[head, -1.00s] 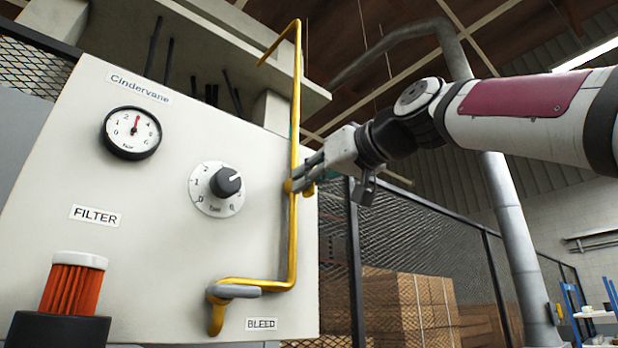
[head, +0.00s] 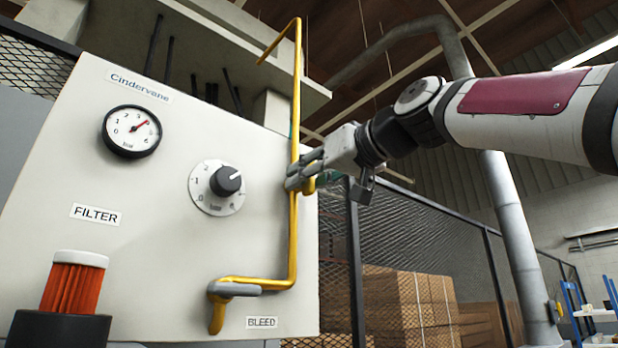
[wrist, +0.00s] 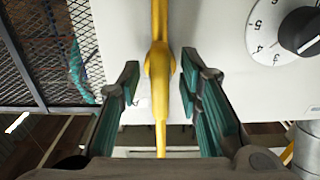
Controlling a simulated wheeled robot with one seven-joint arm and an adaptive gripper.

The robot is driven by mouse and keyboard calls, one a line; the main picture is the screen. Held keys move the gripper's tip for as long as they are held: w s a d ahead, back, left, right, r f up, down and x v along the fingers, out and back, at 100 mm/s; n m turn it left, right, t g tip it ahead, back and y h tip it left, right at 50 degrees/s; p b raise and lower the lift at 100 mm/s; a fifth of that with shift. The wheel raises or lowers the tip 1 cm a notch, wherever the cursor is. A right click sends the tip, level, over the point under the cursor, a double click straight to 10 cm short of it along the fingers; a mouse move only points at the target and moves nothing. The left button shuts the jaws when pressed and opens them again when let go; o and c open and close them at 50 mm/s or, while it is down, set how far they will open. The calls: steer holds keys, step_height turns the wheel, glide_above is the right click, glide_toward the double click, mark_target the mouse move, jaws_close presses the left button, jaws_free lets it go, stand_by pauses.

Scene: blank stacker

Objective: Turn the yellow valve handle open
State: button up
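The yellow valve handle (wrist: 158,85) is in the middle of the wrist view, in line with the yellow pipe (head: 293,240). In the head view it is mostly hidden behind my fingers, with a bit of yellow (head: 309,186) showing just right of the pipe. My gripper (head: 296,178) is at the pipe, right of the dial. In the wrist view my gripper (wrist: 159,78) is open, with one finger on each side of the handle and a narrow gap on both sides.
The panel (head: 150,230) carries a round gauge (head: 132,131), a dark dial knob (head: 226,180) and a red filter (head: 73,285).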

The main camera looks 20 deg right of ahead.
steer(key=shift+s, duration=0.1)
steer(key=v, duration=1.2)
